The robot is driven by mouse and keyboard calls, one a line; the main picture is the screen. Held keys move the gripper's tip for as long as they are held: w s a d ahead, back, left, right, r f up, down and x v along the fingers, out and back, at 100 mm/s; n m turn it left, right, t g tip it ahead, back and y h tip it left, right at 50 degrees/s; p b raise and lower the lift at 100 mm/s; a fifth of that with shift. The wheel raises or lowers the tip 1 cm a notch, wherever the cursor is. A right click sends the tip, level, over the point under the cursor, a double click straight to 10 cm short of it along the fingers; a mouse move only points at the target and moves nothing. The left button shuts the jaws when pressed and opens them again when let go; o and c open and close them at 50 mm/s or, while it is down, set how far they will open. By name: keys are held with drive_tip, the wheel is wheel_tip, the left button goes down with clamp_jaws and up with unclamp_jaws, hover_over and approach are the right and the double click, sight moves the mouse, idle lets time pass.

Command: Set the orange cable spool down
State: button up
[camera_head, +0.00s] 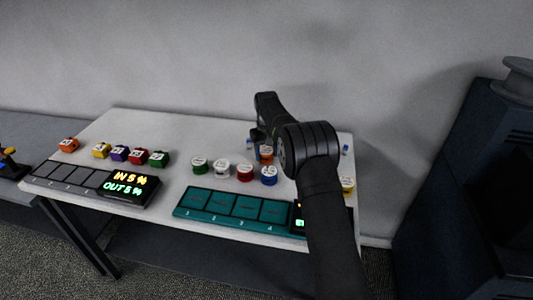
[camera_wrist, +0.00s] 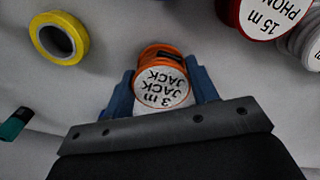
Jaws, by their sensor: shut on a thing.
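The orange cable spool (camera_head: 266,154) is at the back right of the white table, behind the row of spools. In the wrist view, the orange spool (camera_wrist: 162,88) has a white label reading "3 m JACK". My gripper (camera_wrist: 163,95) is shut on it, with one blue finger on each side. In the head view, my gripper (camera_head: 261,147) is partly hidden by my own arm. I cannot tell whether the spool touches the table or is just above it.
Green (camera_head: 200,165), white (camera_head: 222,168), red (camera_head: 245,173) and blue (camera_head: 269,176) spools stand in front. A yellow spool (camera_head: 348,186) is at right. An empty teal tray (camera_head: 190,215) lies at the front; coloured blocks and a dark tray (camera_head: 45,182) are left. The back middle is clear.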

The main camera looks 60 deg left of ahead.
sight(267, 151)
drive_tip(key=shift+f, duration=0.25)
drive_tip(key=o, duration=1)
wheel_tip(267, 151, up, 12)
drive_tip(key=shift+r, duration=0.15)
drive_tip(key=shift+f, duration=4.4)
drive_tip(key=shift+f, duration=0.1)
